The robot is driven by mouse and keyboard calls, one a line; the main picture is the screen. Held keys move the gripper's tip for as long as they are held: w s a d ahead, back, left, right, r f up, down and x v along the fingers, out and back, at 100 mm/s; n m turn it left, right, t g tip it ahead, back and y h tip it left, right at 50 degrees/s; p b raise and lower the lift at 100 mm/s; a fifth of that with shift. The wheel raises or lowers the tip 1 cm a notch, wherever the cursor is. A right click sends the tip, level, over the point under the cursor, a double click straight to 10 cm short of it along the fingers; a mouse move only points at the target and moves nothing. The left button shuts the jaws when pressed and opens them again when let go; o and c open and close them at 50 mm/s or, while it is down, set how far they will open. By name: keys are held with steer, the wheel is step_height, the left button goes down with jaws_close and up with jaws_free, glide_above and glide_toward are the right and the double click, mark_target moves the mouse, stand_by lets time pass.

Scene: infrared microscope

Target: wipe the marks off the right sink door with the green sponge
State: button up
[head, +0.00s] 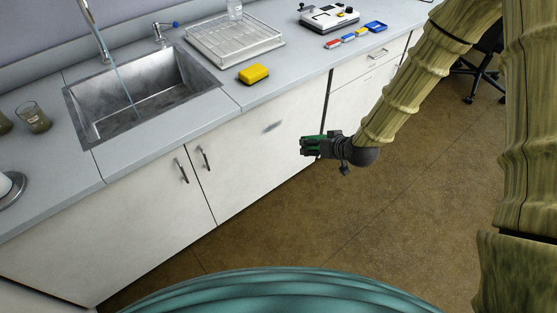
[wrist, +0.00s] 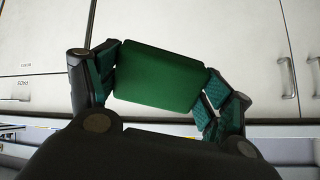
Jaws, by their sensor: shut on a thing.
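The right sink door (head: 245,165) is a white panel under the counter, with a dark handle at its upper left. A dark grey smudge (head: 272,126) shows on its upper right part. My gripper (head: 312,146) is at the right end of that door, right of the smudge. It is shut on the green sponge (wrist: 158,78), which sits between both fingers in the wrist view. In the head view the sponge is small and partly hidden by the fingers. I cannot tell whether it touches the door. No mark shows in the wrist view.
The left sink door (head: 130,215) is beside it. Above are the sink (head: 140,118), a yellow sponge (head: 253,74) near the counter edge, a white rack (head: 235,40) and small coloured boxes (head: 362,32). The brown floor before the doors is clear.

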mark_target(283, 121)
steer(key=shift+w+a+f+n+t+y+b, duration=0.95)
steer(key=shift+w+a+f+b, duration=1.35)
steer(key=shift+b, duration=1.25)
steer(key=shift+w+a+f+n+t+y+b, duration=1)
steer(key=shift+w+a+b, duration=0.8)
steer(key=shift+a+b, duration=1.4)
steer(key=shift+w+a+f+n+t+y+b, duration=0.65)
steer(key=shift+w+a+f+t+y+b, duration=0.5)
steer(key=shift+w+a+f+b, duration=1.9)
steer(key=shift+s+d+r+b, duration=0.15)
steer(key=shift+s+r+b, duration=0.05)
steer(key=shift+r+b, duration=0.7)
steer(key=shift+d, duration=0.15)
steer(key=shift+w+d+p, duration=0.15)
steer(key=shift+w+d, duration=0.35)
steer(key=shift+d, duration=0.2)
steer(key=shift+w+d+p, duration=0.15)
steer(key=shift+w+d, duration=0.3)
steer(key=shift+d, duration=0.25)
steer(key=shift+w+d+r, duration=0.1)
steer(key=shift+w+d, duration=1.15)
steer(key=shift+d, duration=0.2)
steer(key=shift+w+d, duration=0.45)
steer(key=shift+d, duration=0.3)
steer(key=shift+w+d, duration=0.45)
steer(key=shift+d, duration=0.25)
steer(key=shift+w+p, duration=0.15)
steer(key=shift+p, duration=0.3)
